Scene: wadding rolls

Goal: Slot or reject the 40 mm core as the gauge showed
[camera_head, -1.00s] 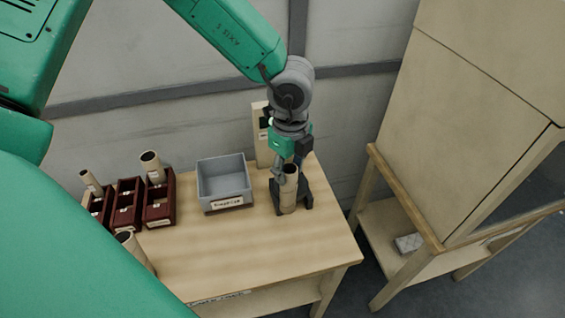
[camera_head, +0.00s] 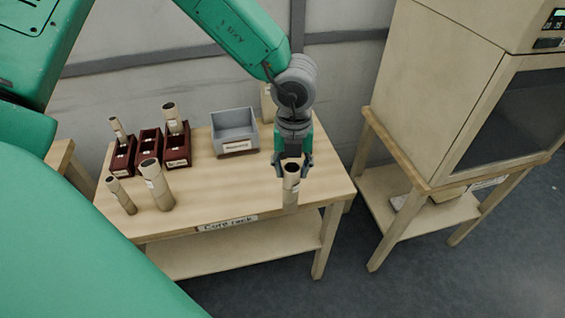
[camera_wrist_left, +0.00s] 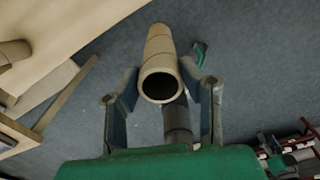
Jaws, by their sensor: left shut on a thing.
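My left gripper (camera_head: 291,167) is shut on a tan cardboard core (camera_head: 291,190) near the table's right front. In the left wrist view, the left gripper's fingers (camera_wrist_left: 162,95) are on either side of the core (camera_wrist_left: 160,50), whose open end faces the camera; floor shows around it. Three dark red slots stand at the back left: the left slot (camera_head: 123,160) holds a thin core (camera_head: 117,129), the right slot (camera_head: 177,157) a thicker core (camera_head: 172,118), and the middle slot (camera_head: 149,151) looks empty. The grey bin (camera_head: 236,134), with a label on its front, appears empty.
Two loose cores, one thin (camera_head: 121,195) and one thick (camera_head: 156,184), stand at the table's left front. The table (camera_head: 225,185) is bare between them and my gripper. A beige cabinet on a wooden stand (camera_head: 430,188) is to the right. A beige block (camera_head: 268,103) stands behind my arm.

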